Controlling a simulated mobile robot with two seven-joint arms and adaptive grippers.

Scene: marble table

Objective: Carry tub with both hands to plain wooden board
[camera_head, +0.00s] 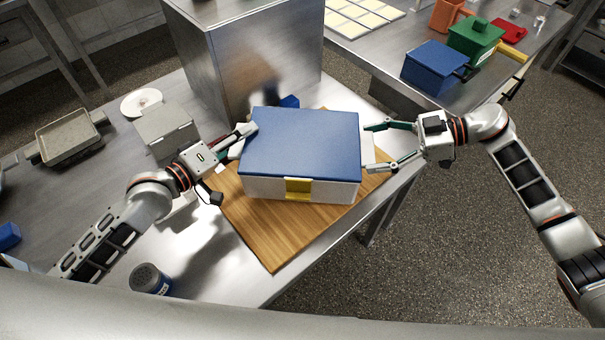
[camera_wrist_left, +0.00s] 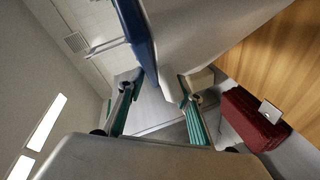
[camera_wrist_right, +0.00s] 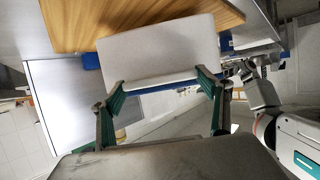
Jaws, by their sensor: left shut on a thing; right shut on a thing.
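The tub (camera_head: 300,188) is a white box with a blue lid and a yellow front latch. It is level over the plain wooden board (camera_head: 270,240), covering the board's back half. I cannot tell whether it touches the board. My left gripper (camera_head: 240,141) is shut on the tub's left side; the tub's wall also shows in the left wrist view (camera_wrist_left: 190,30). The tub's end wall fills the middle of the right wrist view (camera_wrist_right: 160,55).
A tall steel block (camera_head: 245,60) stands close behind the tub. A grey box (camera_head: 166,128) and a blue-labelled can (camera_head: 150,280) are to the left. A dark red stack (camera_wrist_left: 250,120) lies near the board. A second table holds blue (camera_head: 433,65) and green (camera_head: 475,40) boxes.

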